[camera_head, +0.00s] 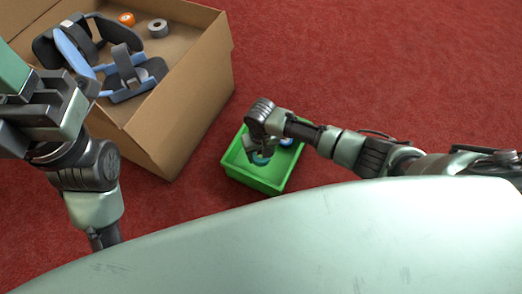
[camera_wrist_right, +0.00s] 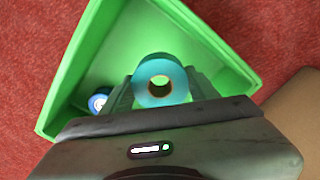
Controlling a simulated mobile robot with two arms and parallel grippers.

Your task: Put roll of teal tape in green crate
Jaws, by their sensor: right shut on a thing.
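The green crate (camera_head: 258,182) stands on the red floor. My right gripper (camera_head: 257,154) is over the crate, pointing down, and is shut on the roll of teal tape (camera_head: 262,160). In the right wrist view, the roll (camera_wrist_right: 160,65) sits between the two fingers (camera_wrist_right: 160,88), its round hole facing the camera, with the green crate (camera_wrist_right: 215,40) behind it. I cannot tell whether the roll touches the crate's floor. My left arm shows at the left, but its gripper does not show.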

